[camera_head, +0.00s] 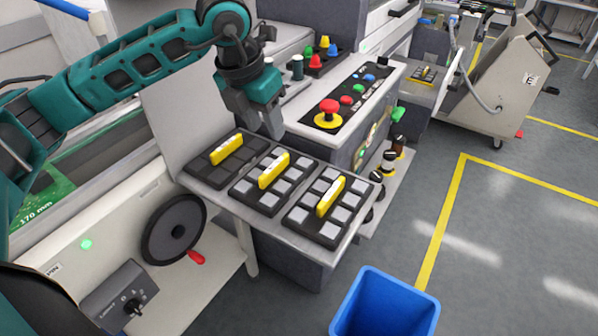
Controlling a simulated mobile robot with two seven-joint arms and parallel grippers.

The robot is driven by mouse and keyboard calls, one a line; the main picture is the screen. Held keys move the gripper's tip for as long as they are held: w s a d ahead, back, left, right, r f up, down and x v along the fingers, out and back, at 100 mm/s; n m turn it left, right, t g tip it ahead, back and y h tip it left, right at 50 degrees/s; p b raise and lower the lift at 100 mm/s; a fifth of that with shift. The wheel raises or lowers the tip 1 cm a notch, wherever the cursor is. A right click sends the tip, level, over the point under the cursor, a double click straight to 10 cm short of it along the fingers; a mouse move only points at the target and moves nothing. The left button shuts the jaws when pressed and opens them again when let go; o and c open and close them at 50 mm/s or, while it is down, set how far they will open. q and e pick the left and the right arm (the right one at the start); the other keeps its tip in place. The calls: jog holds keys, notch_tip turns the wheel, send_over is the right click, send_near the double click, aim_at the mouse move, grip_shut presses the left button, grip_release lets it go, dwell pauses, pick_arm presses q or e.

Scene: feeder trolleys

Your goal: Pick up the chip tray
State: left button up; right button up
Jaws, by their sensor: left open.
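Three dark chip trays with yellow handles lie side by side on a light shelf: a left chip tray (208,177), a middle chip tray (249,189) and a right chip tray (312,224). The middle and right trays hold several grey square chips; the left tray's pockets look dark, with none clearly seen. My left gripper (262,128) is open and empty, pointing down above the back edge of the shelf, behind the trays and apart from the handles. My right gripper is not in view.
A control panel with a red mushroom button (328,108) stands just behind the trays. A blue bin (385,303) is on the floor at the front right. A handwheel (173,229) sits below the shelf at the left. Open grey floor lies to the right.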

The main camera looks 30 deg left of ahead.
pick_arm(q)
send_over(274, 165)
jog(key=s, duration=0.2)
jog(key=x, duration=0.2)
jog(key=s+x, duration=0.1)
jog(key=x, duration=0.4)
jog(key=shift+s+f, duration=0.1)
jog(key=shift+s, duration=0.05)
jog(key=shift+a+x, duration=0.15)
jog(key=shift+x, duration=1.15)
jog(key=shift+a+x, duration=0.15)
jog(key=shift+x, duration=1.2)
jog(key=shift+s, duration=0.2)
grip_shut()
